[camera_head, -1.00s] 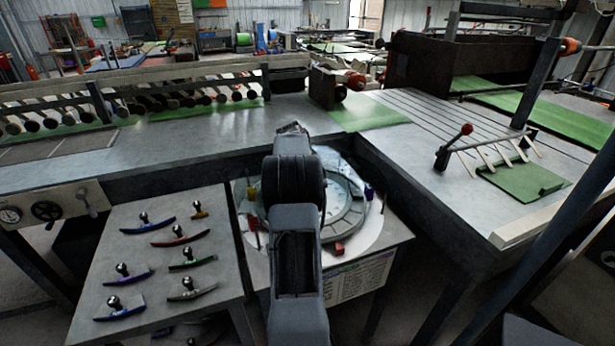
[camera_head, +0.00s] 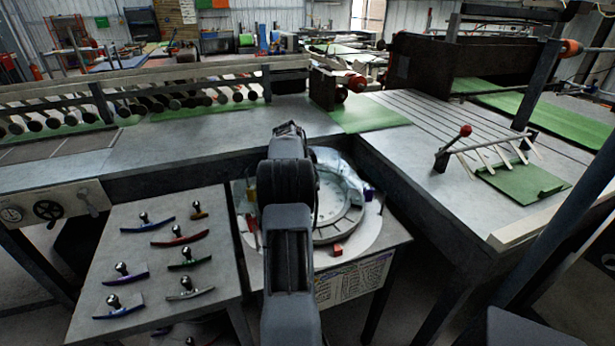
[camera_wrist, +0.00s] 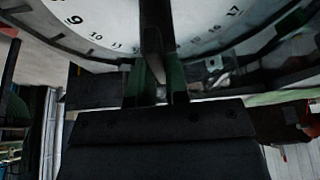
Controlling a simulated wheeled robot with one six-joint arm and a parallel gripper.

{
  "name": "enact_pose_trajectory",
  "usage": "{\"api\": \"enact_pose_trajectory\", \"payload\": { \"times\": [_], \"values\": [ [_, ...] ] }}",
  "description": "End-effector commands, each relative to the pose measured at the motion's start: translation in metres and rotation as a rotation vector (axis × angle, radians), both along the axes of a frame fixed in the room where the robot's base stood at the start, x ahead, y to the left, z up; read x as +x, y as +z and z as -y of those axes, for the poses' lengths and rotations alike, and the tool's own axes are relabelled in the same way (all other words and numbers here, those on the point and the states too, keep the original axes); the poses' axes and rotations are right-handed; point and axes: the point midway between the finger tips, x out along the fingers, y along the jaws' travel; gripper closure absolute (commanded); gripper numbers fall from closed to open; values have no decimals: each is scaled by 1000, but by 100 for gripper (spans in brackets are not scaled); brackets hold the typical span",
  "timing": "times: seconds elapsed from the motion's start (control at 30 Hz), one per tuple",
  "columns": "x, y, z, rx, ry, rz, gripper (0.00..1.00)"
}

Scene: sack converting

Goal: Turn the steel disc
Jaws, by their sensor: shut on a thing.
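The steel disc (camera_head: 341,222) sits on a pale round plate on the small stand in the middle of the head view. My arm covers its left part. In the wrist view a dial face with printed numbers (camera_wrist: 99,37) fills the top. My gripper (camera_wrist: 156,88) is at the dial's near edge, with its two fingers closed on a dark narrow bar (camera_wrist: 153,30) that reaches over the dial. I cannot tell how the bar joins the disc. In the head view my gripper is hidden behind my arm.
A red block (camera_head: 337,249) and a purple piece (camera_head: 368,192) sit by the disc. A side table (camera_head: 222,260) at the left holds several curved, knobbed pieces. Grey benches (camera_head: 415,180) stand close behind and to the right, with a red-knobbed lever (camera_head: 465,131).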

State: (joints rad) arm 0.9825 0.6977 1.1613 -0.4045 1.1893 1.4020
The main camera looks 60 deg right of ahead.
Motion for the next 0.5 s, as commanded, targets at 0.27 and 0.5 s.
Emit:
{"api": "enact_pose_trajectory", "payload": {
  "times": [0.27, 0.5],
  "values": [
    [0, 0, 0, 0, -1, 0, 100],
    [0, 0, 0, 0, 0, 0, 66]
  ]
}}
